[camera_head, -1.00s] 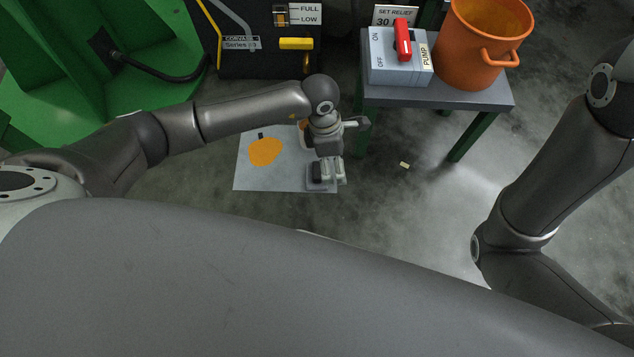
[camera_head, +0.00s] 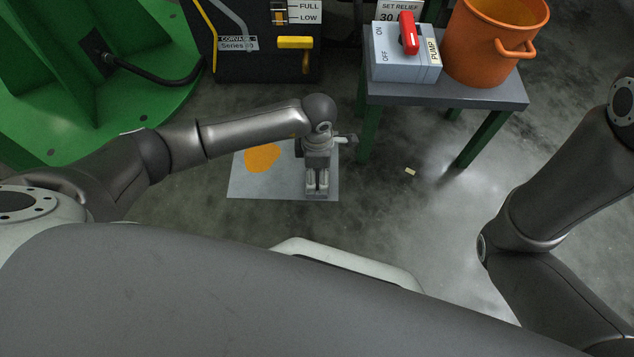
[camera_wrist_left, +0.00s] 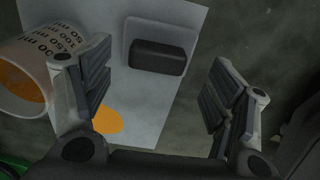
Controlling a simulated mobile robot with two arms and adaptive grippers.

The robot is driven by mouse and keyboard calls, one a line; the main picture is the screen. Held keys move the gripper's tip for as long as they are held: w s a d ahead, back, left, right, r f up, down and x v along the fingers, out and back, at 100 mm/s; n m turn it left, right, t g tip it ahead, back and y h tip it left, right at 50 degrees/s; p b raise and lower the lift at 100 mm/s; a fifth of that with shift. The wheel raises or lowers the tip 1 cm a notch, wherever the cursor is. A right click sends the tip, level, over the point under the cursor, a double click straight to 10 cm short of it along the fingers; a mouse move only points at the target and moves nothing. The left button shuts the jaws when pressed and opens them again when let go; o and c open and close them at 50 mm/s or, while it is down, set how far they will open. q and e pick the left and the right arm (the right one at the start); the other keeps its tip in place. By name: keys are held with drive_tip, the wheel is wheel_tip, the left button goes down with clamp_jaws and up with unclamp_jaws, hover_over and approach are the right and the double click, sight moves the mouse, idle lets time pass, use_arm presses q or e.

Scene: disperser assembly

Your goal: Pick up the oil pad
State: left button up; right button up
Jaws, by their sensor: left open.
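The oil pad appears to be the pale grey sheet (camera_head: 260,187) flat on the floor, with an orange oil patch (camera_head: 262,158) on it. In the left wrist view, a dark block (camera_wrist_left: 157,57) sits on a small grey plate on this sheet (camera_wrist_left: 150,125). My left gripper (camera_head: 318,187) is over the sheet's right part and hides the block in the head view. In the left wrist view its fingers (camera_wrist_left: 160,88) are wide apart and empty, with the block between and beyond them. My right gripper is out of view; only its arm shows.
A marked beaker (camera_wrist_left: 35,65) with orange liquid lies tipped beside the left finger in the wrist view. A table (camera_head: 465,96) at the back right holds a pump switch box (camera_head: 402,65) and an orange bucket (camera_head: 490,45). A small scrap (camera_head: 410,171) lies on open floor.

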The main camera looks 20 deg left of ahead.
sight(317, 175)
use_arm(q)
wheel_tip(317, 175, down, 4)
drive_tip(key=b, duration=0.3)
drive_tip(key=shift+w, duration=0.15)
drive_tip(key=shift+a+r, duration=0.1)
drive_tip(key=shift+r, duration=0.05)
drive_tip(key=c, duration=1.1)
drive_tip(key=shift+r, duration=0.1)
